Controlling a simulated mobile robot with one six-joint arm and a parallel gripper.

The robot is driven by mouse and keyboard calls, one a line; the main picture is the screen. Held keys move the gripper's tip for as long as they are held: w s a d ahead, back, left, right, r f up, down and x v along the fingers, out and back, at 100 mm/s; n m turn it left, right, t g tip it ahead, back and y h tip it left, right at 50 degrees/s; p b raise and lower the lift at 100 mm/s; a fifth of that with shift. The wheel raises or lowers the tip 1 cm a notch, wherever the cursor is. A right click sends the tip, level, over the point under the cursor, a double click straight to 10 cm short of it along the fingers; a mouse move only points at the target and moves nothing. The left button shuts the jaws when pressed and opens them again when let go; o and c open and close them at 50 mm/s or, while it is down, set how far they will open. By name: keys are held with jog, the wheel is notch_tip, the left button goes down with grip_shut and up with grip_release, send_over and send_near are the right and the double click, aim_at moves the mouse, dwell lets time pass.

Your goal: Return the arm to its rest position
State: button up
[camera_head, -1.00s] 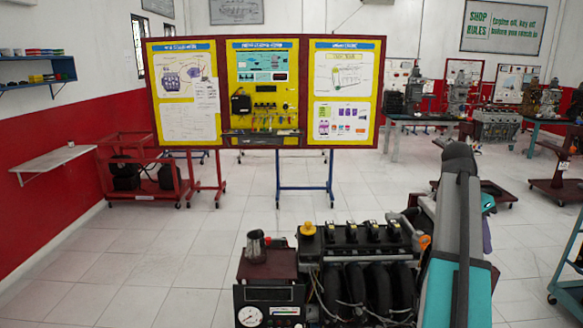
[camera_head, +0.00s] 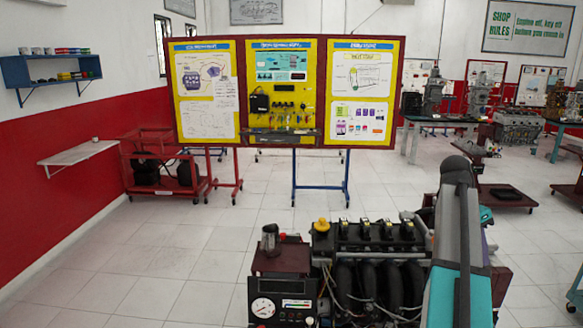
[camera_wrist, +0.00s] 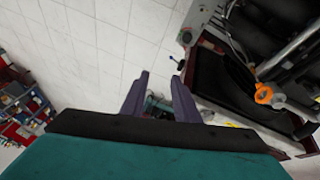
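My arm (camera_head: 458,250), teal and grey, reaches forward over the right side of the engine trainer in the head view. Its gripper end is mostly hidden behind the arm there. In the wrist view my gripper (camera_wrist: 158,84) shows two dark purple fingers standing apart. Only white floor and small, unclear things beyond show between them, so it holds nothing that I can see. The engine trainer shows at the right of the wrist view, with an orange part (camera_wrist: 268,95) beside the fingers, apart from them.
The engine trainer (camera_head: 375,237) stands close in front, with a yellow cap (camera_head: 322,225), a metal jug (camera_head: 270,238) and a gauge (camera_head: 263,307). A yellow display board (camera_head: 207,90) stands behind. A wall shelf (camera_head: 72,158) is at left. Floor at left (camera_head: 150,260) is clear.

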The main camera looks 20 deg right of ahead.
jog(key=w+a+f+n+g, duration=0.1)
jog(key=a+f+n, duration=0.1)
jog(key=a+f, duration=0.85)
jog(key=w+a+f+n+g+y+b, duration=0.1)
jog(key=w+a+f+n, duration=0.15)
jog(key=a+f, duration=0.8)
jog(key=w+a+f+n+g, duration=0.15)
jog(key=a+f, duration=0.35)
jog(key=f, duration=1.1)
jog(key=s+a+f+n+y+b, duration=0.1)
jog(key=s+a+f+n+y, duration=0.1)
jog(key=s+a+f+n, duration=1.1)
jog(key=shift+s+a+f+t+y, duration=0.4)
jog(key=shift+s+a+f, duration=5.4)
jog(key=shift+f, duration=1)
jog(key=shift+d, duration=0.15)
